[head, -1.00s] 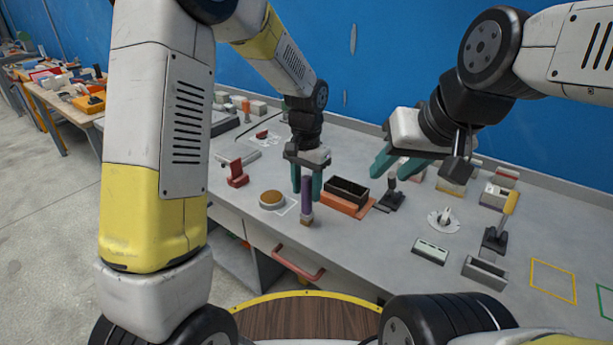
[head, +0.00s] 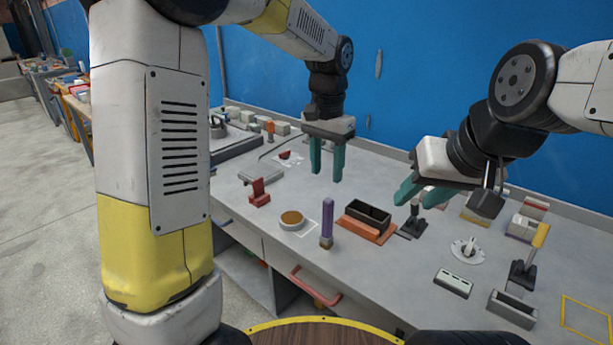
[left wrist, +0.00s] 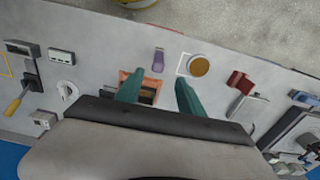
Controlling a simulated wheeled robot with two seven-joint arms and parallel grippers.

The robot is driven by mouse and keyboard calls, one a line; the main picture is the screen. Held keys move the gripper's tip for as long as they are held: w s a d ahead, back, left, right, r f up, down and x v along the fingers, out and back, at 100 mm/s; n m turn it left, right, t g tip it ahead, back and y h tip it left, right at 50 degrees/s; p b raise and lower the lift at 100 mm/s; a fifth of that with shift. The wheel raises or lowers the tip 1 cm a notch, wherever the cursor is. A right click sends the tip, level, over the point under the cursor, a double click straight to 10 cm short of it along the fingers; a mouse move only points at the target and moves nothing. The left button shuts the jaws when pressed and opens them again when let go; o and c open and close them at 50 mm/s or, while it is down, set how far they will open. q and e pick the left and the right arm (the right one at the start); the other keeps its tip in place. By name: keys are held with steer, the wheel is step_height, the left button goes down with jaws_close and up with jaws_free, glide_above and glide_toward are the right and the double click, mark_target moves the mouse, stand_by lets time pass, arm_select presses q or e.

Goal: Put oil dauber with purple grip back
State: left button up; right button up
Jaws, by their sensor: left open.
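The oil dauber with purple grip (head: 327,221) stands upright on the grey bench near its front edge, beside a white outlined square. It also shows in the left wrist view (left wrist: 158,61). My left gripper (head: 327,170) is open and empty, raised above the bench behind the dauber and apart from it. Its two teal fingers also show in the left wrist view (left wrist: 157,92). My right gripper (head: 408,191) is over the bench to the right of the dark box; its teal fingers are partly seen, with nothing visible between them.
A red block (head: 259,192) is further left. A yellow-handled tool (head: 533,250) stands at the right.

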arm_select(q)
steer(key=s+a+r+n+t+h, duration=0.1)
steer(key=s+a+r+n+t, duration=0.1)
steer(key=s+a, duration=0.4)
steer(key=s+a+r+n+t+h, duration=0.1)
steer(key=s+a+r+n+t, duration=0.2)
steer(key=s+a, duration=0.4)
steer(key=s+n+t, duration=0.1)
steer(key=s, duration=0.5)
steer(key=shift+a+r, duration=0.2)
steer(key=shift+r, duration=0.15)
steer(key=shift+a, duration=0.15)
